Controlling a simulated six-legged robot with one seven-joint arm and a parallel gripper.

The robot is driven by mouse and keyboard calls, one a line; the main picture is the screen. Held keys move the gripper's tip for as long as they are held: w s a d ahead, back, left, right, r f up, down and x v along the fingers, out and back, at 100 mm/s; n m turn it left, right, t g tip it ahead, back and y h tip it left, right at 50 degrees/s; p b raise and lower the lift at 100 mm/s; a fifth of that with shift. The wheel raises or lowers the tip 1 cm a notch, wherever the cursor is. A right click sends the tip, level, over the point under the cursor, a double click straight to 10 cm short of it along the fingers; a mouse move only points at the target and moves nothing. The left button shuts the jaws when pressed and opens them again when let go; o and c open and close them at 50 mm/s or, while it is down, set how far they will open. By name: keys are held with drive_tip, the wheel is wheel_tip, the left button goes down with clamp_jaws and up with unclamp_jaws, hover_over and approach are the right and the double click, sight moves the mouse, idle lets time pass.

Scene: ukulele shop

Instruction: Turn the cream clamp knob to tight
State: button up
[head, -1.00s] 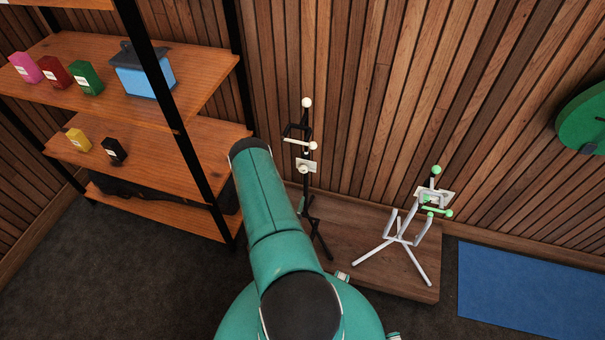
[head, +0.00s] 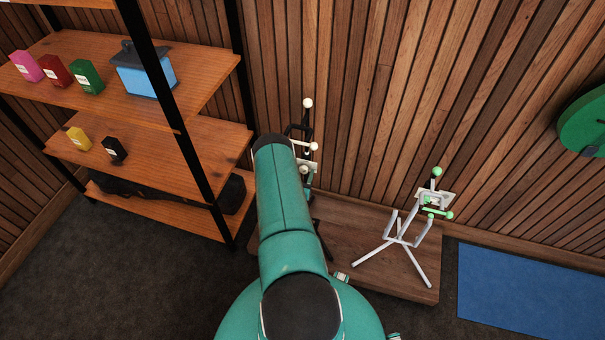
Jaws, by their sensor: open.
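A black stand (head: 308,122) with cream knobs stands against the wood wall. One cream ball (head: 308,103) tops its post, another cream knob (head: 314,146) ends a side bar, and a lower cream knob (head: 304,169) sits by a pale plate. I cannot tell which is the clamp knob, or its turn position. My teal arm reaches toward this stand and covers much of its lower part. My gripper is hidden behind the arm, so I cannot see whether it touches a knob.
A white stand with mint-green knobs (head: 437,172) stands to the right on the same wooden platform (head: 375,283). A shelf unit (head: 205,88) with small boxes and a blue box (head: 150,80) is at left. A blue mat (head: 530,290) lies right.

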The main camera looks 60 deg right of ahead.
drive_tip(key=shift+d, duration=0.15)
drive_tip(key=c, duration=1)
drive_tip(key=shift+o, duration=0.2)
drive_tip(key=shift+m, duration=0.3)
drive_tip(key=m, duration=1)
drive_tip(key=shift+w, duration=0.1)
